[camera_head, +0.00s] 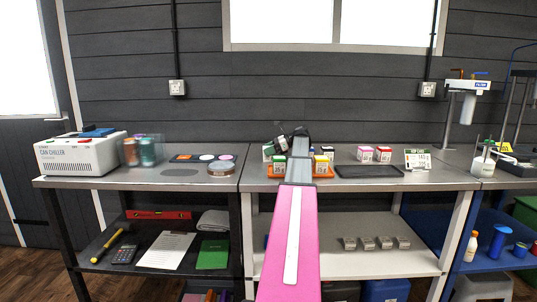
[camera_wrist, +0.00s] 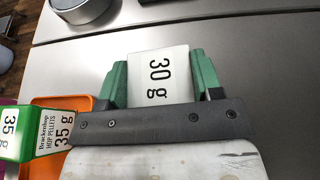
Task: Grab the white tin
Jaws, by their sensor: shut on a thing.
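The white tin (camera_wrist: 158,78), a small box with "30 g" on its top face, is in the wrist view between the two green fingers of my gripper (camera_wrist: 158,62). The fingers press on its left and right sides. Grey bench top shows around it; I cannot tell whether the tin rests on the bench or is lifted. In the head view my arm reaches over the middle bench, and I cannot make out the white tin there.
In the head view, several coloured tins stand around my arm, with a black tray (camera_head: 385,172), pink tin (camera_head: 365,153) and price card (camera_head: 418,159) at right.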

